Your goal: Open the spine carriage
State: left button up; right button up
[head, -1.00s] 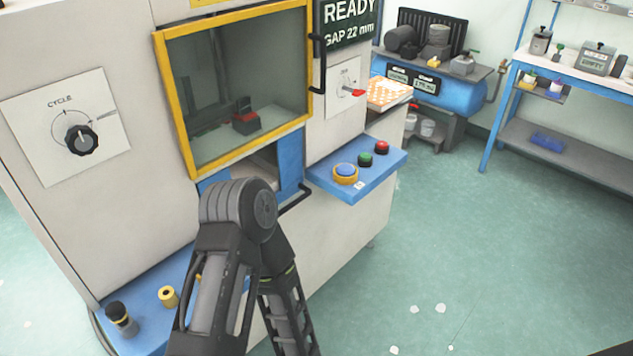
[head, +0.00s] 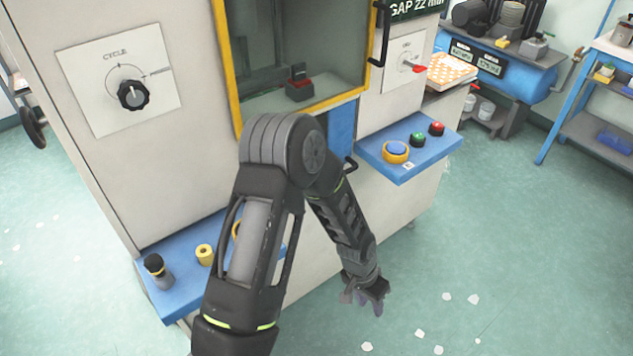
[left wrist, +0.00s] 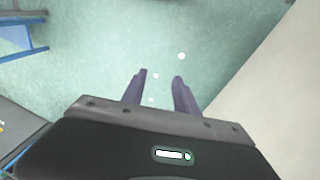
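The white machine (head: 200,150) has a yellow-framed window door (head: 234,75) with a black handle (head: 378,35). Inside, behind the glass, a dark block with a red part (head: 300,88) is visible. A blue panel (head: 341,125) with a black bar handle (head: 350,165) shows below the window, partly hidden by my left arm. I cannot tell for sure which part is the spine carriage. My left gripper (head: 366,296) hangs in front of the machine, above the floor. In the left wrist view its two fingers (left wrist: 160,92) are apart with nothing between them. My right gripper is not in view.
A blue button shelf (head: 405,160) juts out at right with blue, green and red buttons. A lower blue shelf (head: 180,294) holds a black-topped cylinder (head: 158,270) and yellow spools. A cycle dial (head: 133,95) is at left. The floor at right is open, with white scraps.

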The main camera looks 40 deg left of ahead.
pick_arm(q)
jog(key=w+a+r+m+y, duration=0.2)
jog(key=w+a+r, duration=0.8)
jog(key=a+r, duration=0.25)
jog(key=a+r+y, duration=0.2)
jog(key=a+r, duration=0.9)
jog(key=r, duration=0.3)
jog(key=shift+w+r+y+p, duration=0.2)
jog(key=shift+w+y+p, duration=0.1)
jog(key=shift+w, duration=0.15)
jog(key=shift+a+f, duration=0.1)
jog(key=shift+p+x, duration=0.4)
jog(key=shift+x, duration=3.5)
jog(key=shift+s, duration=0.15)
jog(key=shift+c, duration=0.3)
grip_shut()
